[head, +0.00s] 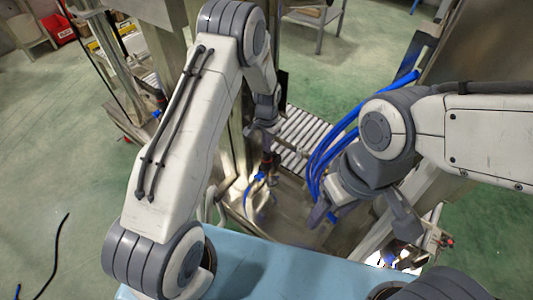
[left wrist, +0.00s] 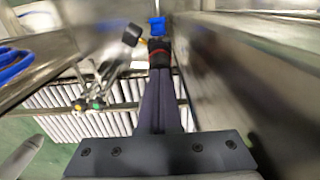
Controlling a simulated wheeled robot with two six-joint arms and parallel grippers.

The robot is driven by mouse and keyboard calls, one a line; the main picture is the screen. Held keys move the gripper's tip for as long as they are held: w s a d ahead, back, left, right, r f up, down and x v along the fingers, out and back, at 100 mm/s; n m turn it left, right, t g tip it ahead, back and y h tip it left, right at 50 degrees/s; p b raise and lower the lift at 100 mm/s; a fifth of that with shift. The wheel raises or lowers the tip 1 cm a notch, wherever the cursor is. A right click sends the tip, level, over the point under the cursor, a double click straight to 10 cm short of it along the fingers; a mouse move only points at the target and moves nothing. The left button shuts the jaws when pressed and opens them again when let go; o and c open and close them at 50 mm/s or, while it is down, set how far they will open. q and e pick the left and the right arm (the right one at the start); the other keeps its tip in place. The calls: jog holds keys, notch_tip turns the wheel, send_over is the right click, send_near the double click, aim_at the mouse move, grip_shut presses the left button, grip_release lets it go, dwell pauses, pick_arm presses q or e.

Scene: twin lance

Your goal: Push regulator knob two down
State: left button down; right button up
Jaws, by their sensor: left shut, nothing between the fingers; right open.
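My left gripper (left wrist: 160,72) is shut with nothing between its fingers. In the left wrist view its fingertips are right at a black regulator knob with a red band (left wrist: 159,52), in line with it; I cannot tell whether they touch. A blue fitting (left wrist: 157,25) is just beyond the knob. In the head view the left gripper (head: 266,138) points down at the dark knob (head: 269,163), beside the metal post. No number shows on the knob. My right gripper (head: 362,214) is open and empty, off to the right over the machine.
A second black knob (left wrist: 131,34) and small fittings with green and orange caps (left wrist: 88,104) are left of the fingers. A metal wall (left wrist: 225,75) is close on the right. Blue hoses (head: 325,150), a roller conveyor (head: 308,128) and a blue surface (head: 275,268) are nearby.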

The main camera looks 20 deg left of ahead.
pick_arm(q)
jog(key=shift+f, duration=0.3)
notch_tip(320, 180, up, 6)
jog(key=p, duration=0.4)
jog(key=shift+r+p, duration=0.1)
jog(key=shift+p, duration=0.25)
dwell(0.4)
